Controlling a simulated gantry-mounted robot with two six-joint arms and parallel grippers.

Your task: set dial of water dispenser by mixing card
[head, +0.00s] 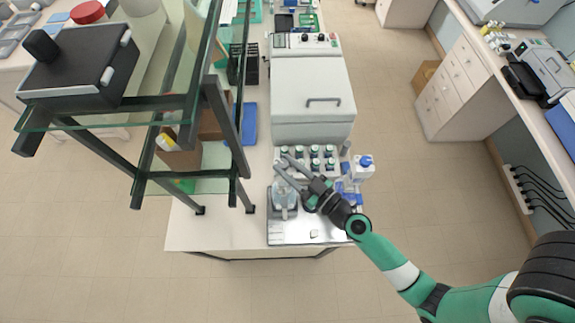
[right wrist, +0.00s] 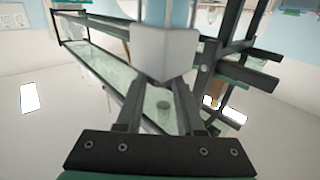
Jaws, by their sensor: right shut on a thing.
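My right gripper (head: 288,168) reaches over the bench from the right, its fingers beside the rack of small bottles and above a clear glass vessel (head: 284,196). In the right wrist view the fingers (right wrist: 160,92) are shut on a pale grey, block-like piece (right wrist: 163,52); I cannot tell which part it is. A white bottle-like unit with a blue top (head: 363,166), possibly the water dispenser, stands right of the rack, apart from the fingers. No dial or mixing card can be made out. My left gripper is not in view.
A metal tray (head: 287,233) lies at the bench's front. A rack of several dark-capped bottles (head: 316,158) stands behind it, before a large grey machine (head: 311,100). A glass-shelved frame (head: 222,110) rises close on the left. The bench's front left (head: 210,232) is clear.

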